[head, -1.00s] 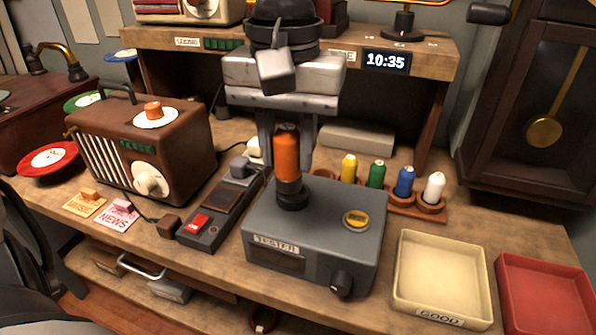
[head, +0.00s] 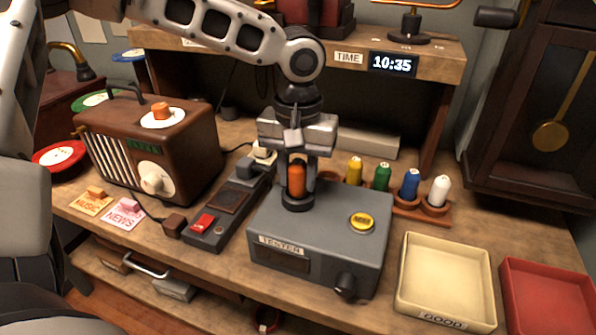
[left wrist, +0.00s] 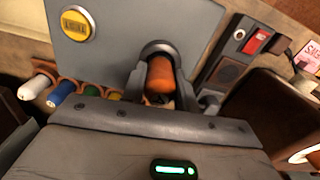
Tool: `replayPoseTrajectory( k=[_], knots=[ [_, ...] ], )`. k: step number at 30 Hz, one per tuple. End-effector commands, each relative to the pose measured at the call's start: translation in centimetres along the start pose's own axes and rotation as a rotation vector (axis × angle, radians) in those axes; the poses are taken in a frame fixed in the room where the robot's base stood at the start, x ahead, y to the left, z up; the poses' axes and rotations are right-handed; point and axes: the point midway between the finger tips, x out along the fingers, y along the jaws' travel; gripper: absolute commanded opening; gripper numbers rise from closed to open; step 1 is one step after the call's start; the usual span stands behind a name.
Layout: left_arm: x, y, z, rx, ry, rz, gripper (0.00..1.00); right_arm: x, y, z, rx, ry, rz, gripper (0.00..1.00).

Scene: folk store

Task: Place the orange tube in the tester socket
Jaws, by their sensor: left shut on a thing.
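The orange tube (head: 297,180) stands upright at the dark round socket (head: 298,204) on top of the grey tester box (head: 340,222). Its lower end is hidden by the socket rim, so it looks at least partly inside. My left gripper (head: 297,168) points down from above and is shut on the tube. In the left wrist view the tube (left wrist: 160,75) sits between the two fingers, with the socket ring (left wrist: 157,47) just beyond it. How deep the tube sits cannot be told. My right gripper is not in view.
A yellow button (head: 361,221) is on the tester. A wooden rack (head: 420,214) behind it holds yellow, green, blue and white tubes. A cream tray (head: 445,275) and red tray (head: 545,300) lie right. A switch box (head: 205,228) and brown radio (head: 150,145) stand left.

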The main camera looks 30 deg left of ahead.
Motion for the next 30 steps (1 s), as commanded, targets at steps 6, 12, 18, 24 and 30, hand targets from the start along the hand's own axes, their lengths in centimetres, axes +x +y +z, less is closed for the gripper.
replayPoseTrajectory(
  k=[6, 12, 18, 24, 30],
  knots=[
    [0.0, 0.0, 0.0, 0.001, 0.001, 0.0, 0.17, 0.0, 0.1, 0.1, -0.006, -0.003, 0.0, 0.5],
    [0.3, 0.0, 0.0, 0.001, 0.001, 0.0, 0.52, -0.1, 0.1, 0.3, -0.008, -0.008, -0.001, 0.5],
    [0.2, 0.0, 0.0, 0.001, 0.0, 0.0, 0.52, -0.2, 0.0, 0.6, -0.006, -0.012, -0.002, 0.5],
    [-0.8, 0.1, -0.1, 0.0, 0.003, 0.002, 0.52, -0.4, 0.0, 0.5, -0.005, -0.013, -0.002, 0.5],
    [-4.8, 0.1, -0.1, -0.001, 0.006, 0.002, 0.52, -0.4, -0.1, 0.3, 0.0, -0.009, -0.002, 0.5]
  ],
)
